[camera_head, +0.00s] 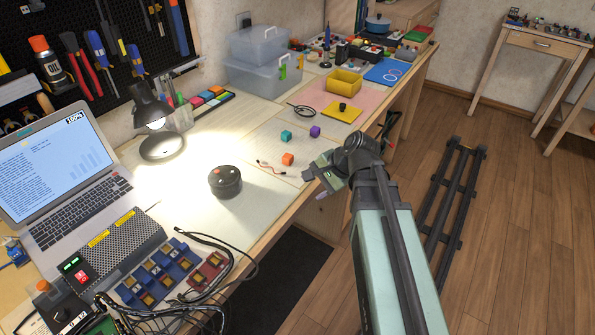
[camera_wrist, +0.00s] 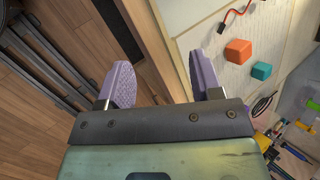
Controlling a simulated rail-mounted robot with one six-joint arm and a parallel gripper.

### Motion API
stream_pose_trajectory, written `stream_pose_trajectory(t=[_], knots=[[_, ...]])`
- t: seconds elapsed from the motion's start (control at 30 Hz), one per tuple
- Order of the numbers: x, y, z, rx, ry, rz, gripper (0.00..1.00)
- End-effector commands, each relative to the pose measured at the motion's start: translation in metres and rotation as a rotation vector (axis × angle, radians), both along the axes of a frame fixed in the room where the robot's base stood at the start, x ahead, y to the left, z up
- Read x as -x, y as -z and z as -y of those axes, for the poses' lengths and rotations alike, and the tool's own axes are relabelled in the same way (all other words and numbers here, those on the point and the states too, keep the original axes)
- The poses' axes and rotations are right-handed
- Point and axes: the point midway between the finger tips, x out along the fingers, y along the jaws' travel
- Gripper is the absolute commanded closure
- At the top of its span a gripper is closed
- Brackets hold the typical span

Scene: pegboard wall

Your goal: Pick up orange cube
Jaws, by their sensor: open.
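The orange cube (camera_head: 288,159) sits on the light mat on the workbench, in the head view just left of my gripper (camera_head: 322,180). In the wrist view the orange cube (camera_wrist: 238,51) lies on the bench top to the upper right, outside the jaws. My gripper (camera_wrist: 160,88) is open and empty, with two purple fingers spread apart. It hangs at the bench's front edge, which passes between the fingers in the wrist view. The cube and the gripper are apart.
A teal cube (camera_head: 286,136) and a purple cube (camera_head: 315,131) sit behind the orange one. A red and black cable (camera_head: 268,168) lies beside it. A round black device (camera_head: 225,181) and a lamp (camera_head: 153,118) stand to the left. A yellow bin (camera_head: 344,83) stands farther back.

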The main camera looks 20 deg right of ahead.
Motion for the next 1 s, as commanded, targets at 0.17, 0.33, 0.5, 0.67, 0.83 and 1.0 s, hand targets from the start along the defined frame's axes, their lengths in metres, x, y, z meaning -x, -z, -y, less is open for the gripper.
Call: stream_pose_trajectory(t=[0.17, 0.33, 0.5, 0.67, 0.83, 1.0], knots=[[-0.034, -0.001, 0.014, -0.343, 0.387, -0.079, 0.40], [-0.061, -0.022, 0.026, -0.731, 0.730, -0.244, 0.40], [-0.072, -0.037, 0.032, -0.948, 0.889, -0.369, 0.40], [-0.076, -0.035, 0.029, -0.954, 0.893, -0.376, 0.40], [-0.096, -0.020, 0.008, -0.951, 0.889, -0.377, 0.40], [-0.108, -0.015, -0.006, -0.950, 0.891, -0.376, 0.40]])
